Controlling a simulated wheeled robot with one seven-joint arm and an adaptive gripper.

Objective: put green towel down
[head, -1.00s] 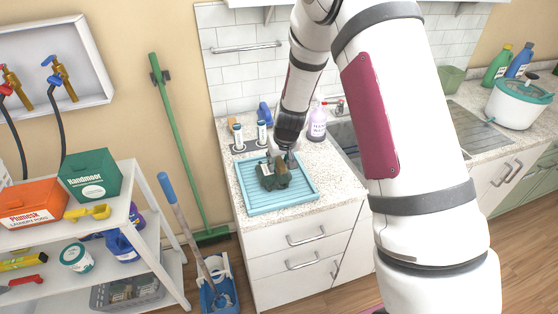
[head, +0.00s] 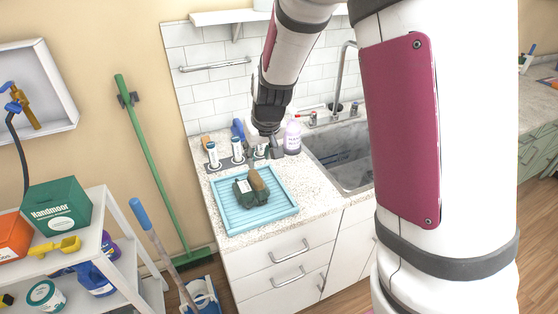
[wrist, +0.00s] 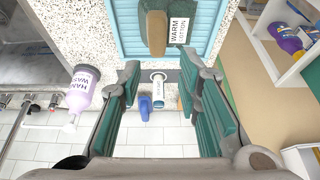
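The green towel (head: 241,191) lies folded in the light blue ridged tray (head: 277,216) on the counter. It has a pale label and a brown part on top. In the wrist view the brown part (wrist: 157,32) and the label reading "WARM COTTON" (wrist: 178,29) show at the top edge, cut off by the frame. My gripper (head: 264,152) is above the counter, behind and above the towel, apart from it. In the wrist view my gripper (wrist: 160,78) has its two teal-padded fingers wide apart with nothing between them.
A purple hand wash bottle (head: 292,138), small white bottles (head: 237,149) and a blue item (head: 239,129) stand behind the tray. The sink (head: 340,158) is to the right. A shelf (head: 125,252) with boxes is at left.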

